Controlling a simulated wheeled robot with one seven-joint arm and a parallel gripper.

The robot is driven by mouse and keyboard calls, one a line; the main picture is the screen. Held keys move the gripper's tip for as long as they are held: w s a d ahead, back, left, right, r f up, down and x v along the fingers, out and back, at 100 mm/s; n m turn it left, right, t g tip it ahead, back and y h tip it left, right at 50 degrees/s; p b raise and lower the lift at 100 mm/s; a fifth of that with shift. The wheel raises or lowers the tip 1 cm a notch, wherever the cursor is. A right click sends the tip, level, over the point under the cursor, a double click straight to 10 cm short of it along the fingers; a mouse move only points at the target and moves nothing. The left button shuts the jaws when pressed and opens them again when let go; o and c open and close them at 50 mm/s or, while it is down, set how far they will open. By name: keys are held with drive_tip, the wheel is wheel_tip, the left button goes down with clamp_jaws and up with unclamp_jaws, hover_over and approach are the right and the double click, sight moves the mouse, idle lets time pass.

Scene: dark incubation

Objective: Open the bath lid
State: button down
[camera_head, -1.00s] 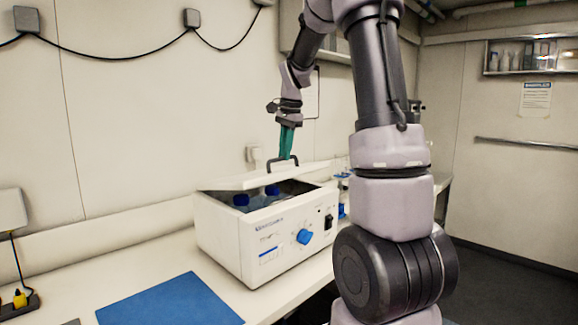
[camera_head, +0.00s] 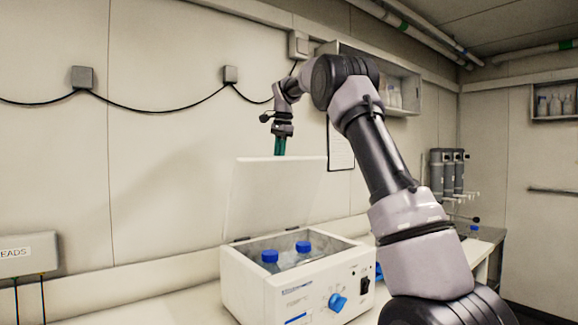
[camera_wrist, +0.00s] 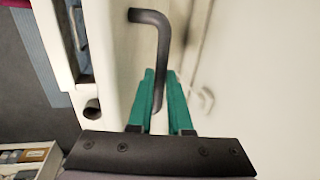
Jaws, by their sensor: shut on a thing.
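The bath (camera_head: 258,294) is a white box with a blue knob on its front, standing on the bench. Its white lid (camera_head: 275,195) is raised nearly upright along the back edge, so the inside shows. My gripper (camera_head: 280,152) is at the lid's top edge, its green fingers partly hidden behind the lid. In the wrist view, the gripper (camera_wrist: 161,80) is shut on the dark lid handle (camera_wrist: 150,17), which runs down between the green fingers. The handle is hidden in the head view.
Blue-capped bottles (camera_head: 270,262) stand inside the bath. The wall with a cable and socket boxes (camera_head: 82,78) is close behind the lid. A wall shelf (camera_head: 400,88) hangs to the right, near my arm.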

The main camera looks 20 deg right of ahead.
drive_tip(key=shift+w+a, duration=0.35)
drive_tip(key=shift+w, duration=0.35)
drive_tip(key=shift+w+a, duration=0.35)
drive_tip(key=shift+w, duration=0.35)
drive_tip(key=c, duration=0.8)
unclamp_jaws()
drive_tip(key=shift+c, duration=0.2)
drive_tip(key=shift+r, duration=0.1)
